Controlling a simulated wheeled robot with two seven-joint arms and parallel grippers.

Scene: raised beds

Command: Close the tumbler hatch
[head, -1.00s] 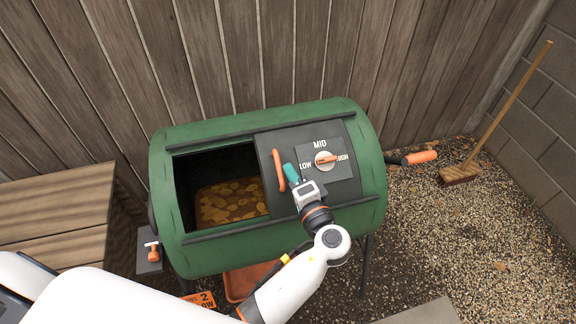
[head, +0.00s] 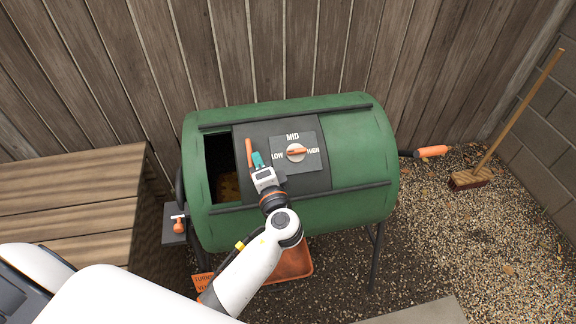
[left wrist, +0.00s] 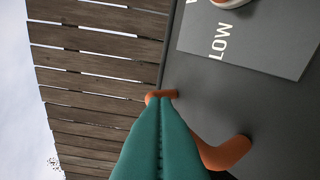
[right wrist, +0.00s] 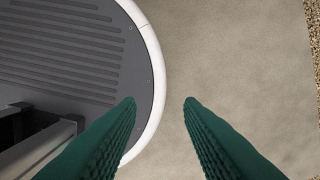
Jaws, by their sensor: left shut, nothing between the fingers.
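The green tumbler (head: 360,150) stands in front of the fence. Its dark grey sliding hatch (head: 312,178) covers most of the opening, and a dark gap (head: 221,170) is left at the left end, with brownish contents inside. My left gripper (head: 259,160) is shut and empty, with its teal fingers beside the hatch's orange handle (head: 249,153), on its right. In the left wrist view the closed fingers (left wrist: 160,105) overlap the orange handle (left wrist: 227,152); contact looks likely but is not certain. My right gripper (right wrist: 160,103) is open and empty, away from the tumbler, above pale paving.
An orange dial (head: 296,153) on the hatch plate sits between LOW and HIGH, under MID. A wooden bench (head: 75,205) is at left. An orange tray (head: 292,262) lies below the tumbler. A broom (head: 470,178) leans at right. A crank handle (head: 431,151) juts from the tumbler's right end.

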